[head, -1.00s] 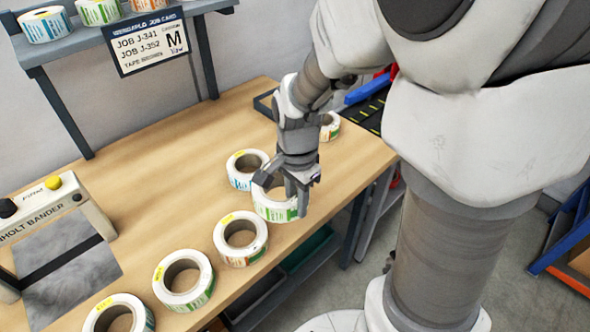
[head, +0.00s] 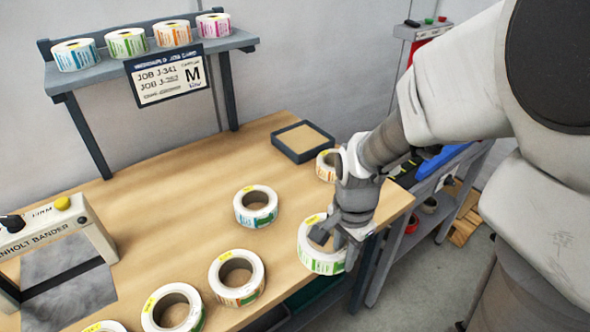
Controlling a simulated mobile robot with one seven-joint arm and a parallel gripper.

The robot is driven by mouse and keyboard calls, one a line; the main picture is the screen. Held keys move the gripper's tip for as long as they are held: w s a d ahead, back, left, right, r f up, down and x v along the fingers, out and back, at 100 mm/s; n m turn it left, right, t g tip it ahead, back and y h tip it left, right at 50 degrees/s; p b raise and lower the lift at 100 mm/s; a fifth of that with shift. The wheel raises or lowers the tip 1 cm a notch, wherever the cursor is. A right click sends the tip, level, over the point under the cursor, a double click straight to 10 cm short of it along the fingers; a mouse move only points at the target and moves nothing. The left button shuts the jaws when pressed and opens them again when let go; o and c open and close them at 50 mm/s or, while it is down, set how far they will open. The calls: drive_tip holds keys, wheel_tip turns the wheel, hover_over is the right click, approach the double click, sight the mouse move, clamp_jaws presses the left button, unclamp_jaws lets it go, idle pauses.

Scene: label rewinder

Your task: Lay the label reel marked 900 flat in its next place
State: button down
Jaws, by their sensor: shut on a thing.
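My gripper (head: 338,240) is shut on a white label reel with green print (head: 312,258) and a yellow tag on its rim. The reel is near the table's right front edge. I cannot tell whether it touches the table top or hangs just above it. The number 900 is not legible on any reel. A blue-green printed reel (head: 243,208) lies flat to the left of the held one. An orange printed reel (head: 229,291) and a green printed reel (head: 158,318) lie flat nearer the camera. Another reel (head: 325,168) is partly hidden behind my gripper.
A shallow dark-rimmed tray (head: 276,150) stands at the back right of the wooden table (head: 190,185). A shelf (head: 105,81) with several reels and a job card (head: 168,76) is at the back. A bander (head: 52,224) stands at left. The table's middle is clear.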

drive_tip(key=w+a+f, duration=0.4)
drive_tip(key=a, duration=0.1)
drive_tip(key=w+a+f, duration=0.2)
drive_tip(key=w, duration=0.1)
drive_tip(key=shift+a+b, duration=0.2)
drive_tip(key=shift+b, duration=0.1)
drive_tip(key=shift+f, duration=2.05)
drive_tip(key=shift+f+b, duration=0.15)
drive_tip(key=shift+b, duration=0.2)
drive_tip(key=c, duration=0.7)
unclamp_jaws()
